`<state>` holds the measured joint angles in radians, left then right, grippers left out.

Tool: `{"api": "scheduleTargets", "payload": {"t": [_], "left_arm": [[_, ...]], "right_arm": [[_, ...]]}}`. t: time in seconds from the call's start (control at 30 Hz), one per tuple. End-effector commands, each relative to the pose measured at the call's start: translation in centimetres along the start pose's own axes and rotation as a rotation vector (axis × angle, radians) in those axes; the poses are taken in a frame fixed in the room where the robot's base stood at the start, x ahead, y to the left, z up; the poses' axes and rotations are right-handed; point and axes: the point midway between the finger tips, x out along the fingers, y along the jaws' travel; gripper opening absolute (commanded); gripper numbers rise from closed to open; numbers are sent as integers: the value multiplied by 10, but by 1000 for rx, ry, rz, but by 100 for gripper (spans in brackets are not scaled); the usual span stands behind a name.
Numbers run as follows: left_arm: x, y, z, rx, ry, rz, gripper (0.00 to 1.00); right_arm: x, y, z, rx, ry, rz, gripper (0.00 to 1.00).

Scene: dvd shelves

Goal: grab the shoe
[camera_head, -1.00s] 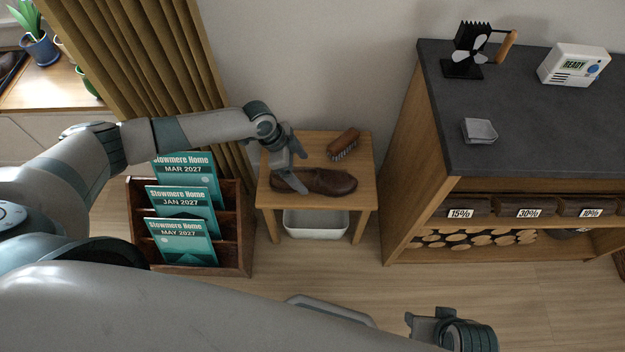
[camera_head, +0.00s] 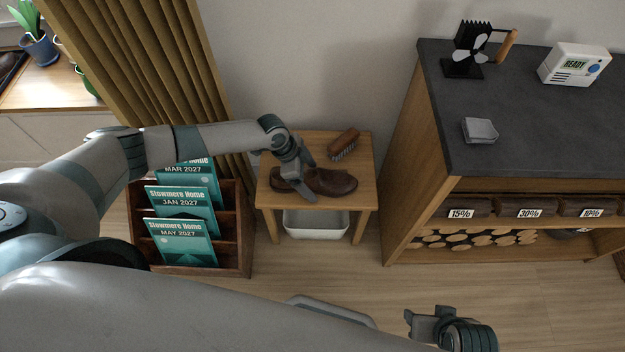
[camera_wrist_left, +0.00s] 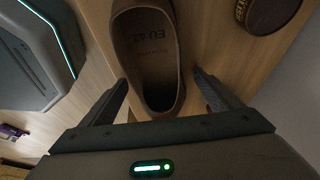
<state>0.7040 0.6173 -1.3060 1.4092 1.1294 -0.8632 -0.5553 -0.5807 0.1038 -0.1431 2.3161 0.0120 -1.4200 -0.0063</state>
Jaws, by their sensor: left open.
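The brown leather shoe (camera_head: 335,183) lies on the small wooden table, toe to the right in the head view. In the left wrist view the shoe (camera_wrist_left: 148,55) shows its open top, with "EU 42" on the insole. My right gripper (camera_head: 428,322) shows in part at the bottom of the head view.
A brush (camera_head: 344,142) lies behind the shoe on the wooden table (camera_head: 361,205). A white bin (camera_head: 316,225) stands below. A magazine rack (camera_head: 236,225) stands to the left, close to the table. A dark-topped shelf unit (camera_head: 437,130) stands to the right.

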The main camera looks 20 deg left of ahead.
Motion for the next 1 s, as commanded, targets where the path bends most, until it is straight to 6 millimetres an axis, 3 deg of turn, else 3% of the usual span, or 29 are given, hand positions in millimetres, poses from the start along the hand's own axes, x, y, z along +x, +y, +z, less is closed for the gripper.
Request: {"api": "scheduleTargets", "payload": {"t": [0.13, 0.37, 0.4, 0.77, 1.0], "left_arm": [[0, 0, 0, 0, 0, 0, 85], [0, 0, 0, 0, 0, 0, 32], [-1, -1, -1, 0, 1, -1, 30], [-6, -1, -2, 0, 1, -1, 30], [-31, -1, -13, 1, 3, -1, 30]], "right_arm": [[0, 0, 1, 0, -1, 0, 50], [1, 0, 1, 0, -3, 1, 50], [0, 1, 1, 0, -3, 1, 50], [0, 2, 2, 1, -6, 4, 50], [-2, 5, 5, 3, -24, 12, 50]]}}
